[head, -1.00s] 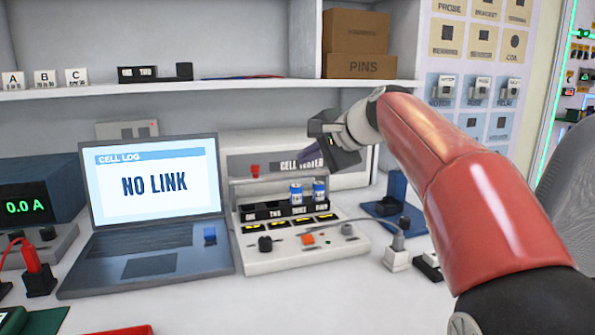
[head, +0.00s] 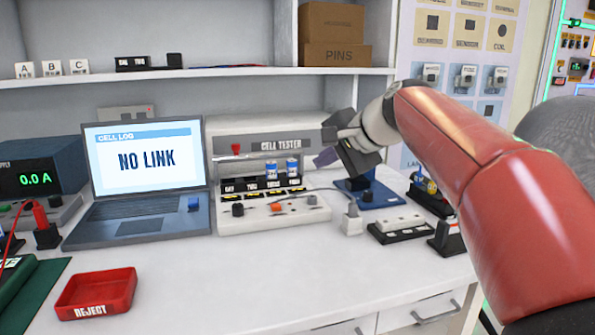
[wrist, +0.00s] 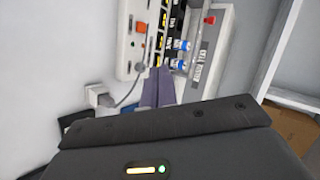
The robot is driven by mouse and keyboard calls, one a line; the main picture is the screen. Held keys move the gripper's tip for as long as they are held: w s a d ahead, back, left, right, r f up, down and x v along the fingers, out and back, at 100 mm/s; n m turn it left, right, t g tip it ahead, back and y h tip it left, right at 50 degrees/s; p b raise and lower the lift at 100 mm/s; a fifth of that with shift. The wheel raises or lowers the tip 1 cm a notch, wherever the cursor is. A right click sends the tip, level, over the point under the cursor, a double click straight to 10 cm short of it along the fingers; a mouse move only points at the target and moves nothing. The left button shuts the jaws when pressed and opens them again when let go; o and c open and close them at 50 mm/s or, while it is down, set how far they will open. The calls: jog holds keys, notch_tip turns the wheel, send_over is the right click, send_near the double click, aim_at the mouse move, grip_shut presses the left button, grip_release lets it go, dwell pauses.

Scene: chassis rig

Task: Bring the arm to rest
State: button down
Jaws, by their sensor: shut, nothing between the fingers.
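My red arm (head: 500,165) reaches in from the right in the head view, bent over the bench. My gripper (head: 326,157) is at its end, in the air at the right end of the cell tester (head: 230,144), above a blue stand. In the wrist view the gripper's fingers (wrist: 158,88) are together with nothing between them. Beyond them in that view are the tester's panel (wrist: 132,45) and its blue-and-white cells (wrist: 180,45). The blue stand (head: 372,196) is partly hidden behind the gripper in the head view.
A laptop (head: 145,172) reading NO LINK stands left of the tester. A red REJECT tray (head: 95,292) lies at the front left. A white plug (head: 352,222) and a black-and-white block (head: 400,226) stand right of the tester. A shelf (head: 200,77) runs behind. The front middle of the bench is clear.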

jog(key=s+d+f+n+h, duration=0.1)
jog(key=s+f, duration=0.2)
jog(key=s, duration=0.2)
jog(key=s+d+f+n+g+h, duration=0.1)
jog(key=s+d+f, duration=0.1)
jog(key=s+f, duration=0.2)
jog(key=s+d+f+n+h, duration=0.1)
jog(key=s+d+f+n, duration=0.1)
jog(key=s+f, duration=0.2)
jog(key=shift+s+d+h, duration=0.1)
jog(key=shift+s+h, duration=0.3)
jog(key=shift+s, duration=1.2)
jog(key=s+d+f+n+h, duration=0.1)
jog(key=s+d+f+n, duration=0.1)
jog(key=s+f, duration=0.4)
jog(key=s+d+f+n+g+h, duration=0.1)
jog(key=s+d+f+n+h, duration=0.1)
jog(key=s+f, duration=0.5)
jog(key=shift+s+d+n+g, duration=0.25)
jog(key=shift+d+n+g, duration=0.05)
jog(key=shift+d, duration=0.1)
jog(key=c, duration=2.2)
grip_release()
